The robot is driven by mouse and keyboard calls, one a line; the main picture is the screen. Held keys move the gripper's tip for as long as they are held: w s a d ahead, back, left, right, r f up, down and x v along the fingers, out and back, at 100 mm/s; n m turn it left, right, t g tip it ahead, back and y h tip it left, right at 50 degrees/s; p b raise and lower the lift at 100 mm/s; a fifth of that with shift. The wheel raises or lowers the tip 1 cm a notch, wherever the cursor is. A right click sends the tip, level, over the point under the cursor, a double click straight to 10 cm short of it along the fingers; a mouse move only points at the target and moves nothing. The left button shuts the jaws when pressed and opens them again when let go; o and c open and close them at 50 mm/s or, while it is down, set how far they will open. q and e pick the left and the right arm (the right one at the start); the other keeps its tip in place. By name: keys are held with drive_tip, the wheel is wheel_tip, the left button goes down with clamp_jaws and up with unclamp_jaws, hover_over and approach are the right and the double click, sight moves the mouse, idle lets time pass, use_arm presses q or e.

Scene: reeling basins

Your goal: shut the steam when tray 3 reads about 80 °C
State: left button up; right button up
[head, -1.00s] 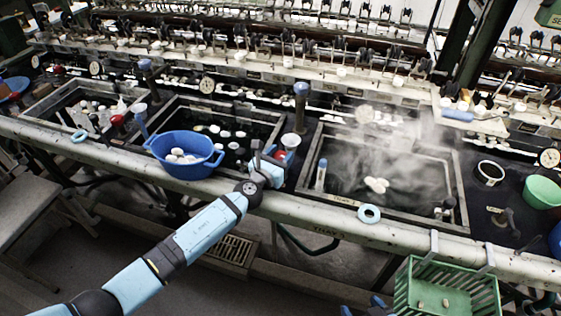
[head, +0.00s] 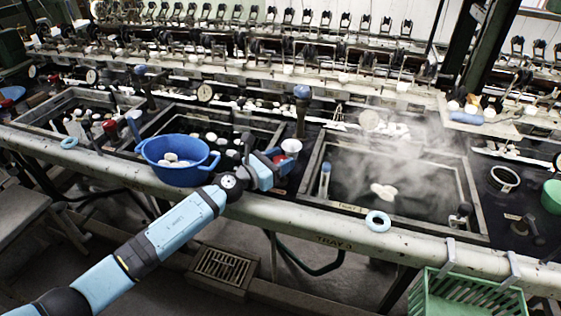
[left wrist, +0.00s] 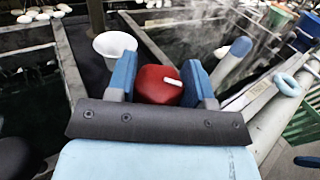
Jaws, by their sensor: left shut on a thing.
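My left gripper (head: 270,168) is shut on a red valve knob (left wrist: 158,84) with a white pointer mark, at the left front corner of tray 3. The knob sits between the blue fingers in the left wrist view. Tray 3 (head: 471,205) is the framed basin above the "TRAY 3" marking on the rail. Steam (head: 405,150) rises from it, and pale cocoons (head: 383,191) float in its dark water. A blue-topped stick (head: 325,180) stands inside its left edge; no reading is legible. A blue and dark piece at the left wrist view's right edge may be my right gripper (left wrist: 307,161).
A blue bowl of cocoons (head: 178,172) stands left of my left gripper. A white cup (head: 291,147) is just behind the knob. A pale blue ring (head: 378,221) lies on the front rail. A green basket (head: 465,296) hangs from the rail at lower right.

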use_arm(q)
drive_tip(key=o, duration=0.9)
drive_tip(key=v, duration=1.3)
drive_tip(key=shift+s+a+r, duration=0.1)
drive_tip(key=shift+s+a, duration=0.15)
drive_tip(key=shift+a, duration=0.05)
